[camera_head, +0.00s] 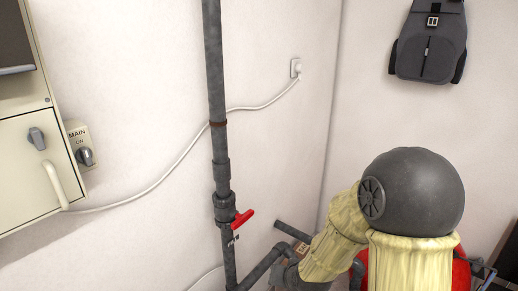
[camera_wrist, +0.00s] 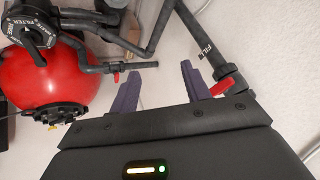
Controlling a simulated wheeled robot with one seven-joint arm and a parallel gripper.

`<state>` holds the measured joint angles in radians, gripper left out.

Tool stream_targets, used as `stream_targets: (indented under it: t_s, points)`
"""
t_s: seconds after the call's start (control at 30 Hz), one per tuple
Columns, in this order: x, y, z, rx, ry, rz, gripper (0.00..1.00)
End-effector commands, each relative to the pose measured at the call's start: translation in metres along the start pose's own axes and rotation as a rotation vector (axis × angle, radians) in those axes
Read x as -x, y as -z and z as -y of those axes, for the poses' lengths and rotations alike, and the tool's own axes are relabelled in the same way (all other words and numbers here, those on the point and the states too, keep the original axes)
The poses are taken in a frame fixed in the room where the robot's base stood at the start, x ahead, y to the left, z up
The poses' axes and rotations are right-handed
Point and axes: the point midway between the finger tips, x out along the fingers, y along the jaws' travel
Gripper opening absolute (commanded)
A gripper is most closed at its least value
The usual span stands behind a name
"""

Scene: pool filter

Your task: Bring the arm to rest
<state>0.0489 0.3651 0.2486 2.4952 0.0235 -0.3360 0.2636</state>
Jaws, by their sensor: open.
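My gripper (camera_wrist: 159,72) shows in the wrist view with its two purple fingers spread apart and nothing between them. Beyond the fingers is pale wall and floor. A red valve handle (camera_wrist: 221,86) on a grey pipe shows just right of the right finger; I cannot tell how far it is from the finger. In the head view my arm fills the lower right, bent, and my gripper is not visible there. The same red handle (camera_head: 242,219) on the upright pipe (camera_head: 215,90) is left of my arm.
A red filter tank (camera_wrist: 45,80) with a black valve head (camera_wrist: 28,32) is at left in the wrist view, with grey pipes and a second red handle (camera_wrist: 116,76). A control box (camera_head: 30,150), wall socket (camera_head: 296,68) and backpack (camera_head: 430,45) are on the walls.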

Motion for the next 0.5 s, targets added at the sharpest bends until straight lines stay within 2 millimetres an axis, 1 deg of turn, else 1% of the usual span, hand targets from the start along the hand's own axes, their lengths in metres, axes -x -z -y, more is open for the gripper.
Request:
stream_targets:
  t_s: [0.03,0.1,0.17,0.3,0.4,0.5]
  points:
    - [0.015,-0.002,-0.011,0.029,-0.036,0.03,0.47]
    - [0.034,-0.009,-0.026,0.063,-0.083,0.087,0.47]
    - [0.051,-0.017,-0.037,0.089,-0.118,0.137,0.47]
    - [0.092,-0.036,-0.061,0.13,-0.178,0.255,0.47]
    - [0.113,-0.049,-0.071,0.145,-0.197,0.32,0.47]
    - [0.122,-0.056,-0.075,0.152,-0.203,0.355,0.47]
